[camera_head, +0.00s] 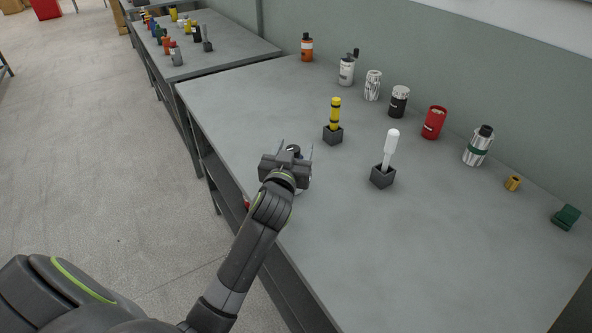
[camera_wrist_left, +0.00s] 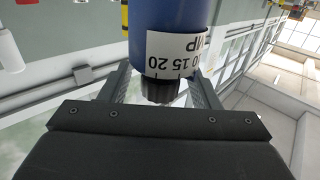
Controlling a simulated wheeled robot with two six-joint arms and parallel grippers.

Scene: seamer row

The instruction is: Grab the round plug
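A blue cylinder with a white band marked with numbers and a dark ribbed end (camera_wrist_left: 165,35) fills the upper middle of the left wrist view. It may be the round plug; I cannot tell for sure. My left gripper (camera_head: 296,149) is at the near left edge of the bench, around it. Its fingers (camera_wrist_left: 160,85) stand on either side of the dark end, apart, with visible gaps. In the head view only a dark top and bits of blue show; the gripper hides the rest. My right gripper is not in view.
A yellow piece (camera_head: 335,113) and a white-handled piece (camera_head: 390,150) stand in dark blocks to the right. Several canisters, a small brass cylinder (camera_head: 513,184) and a green block (camera_head: 566,217) line the wall side. The near right bench (camera_head: 400,260) is clear.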

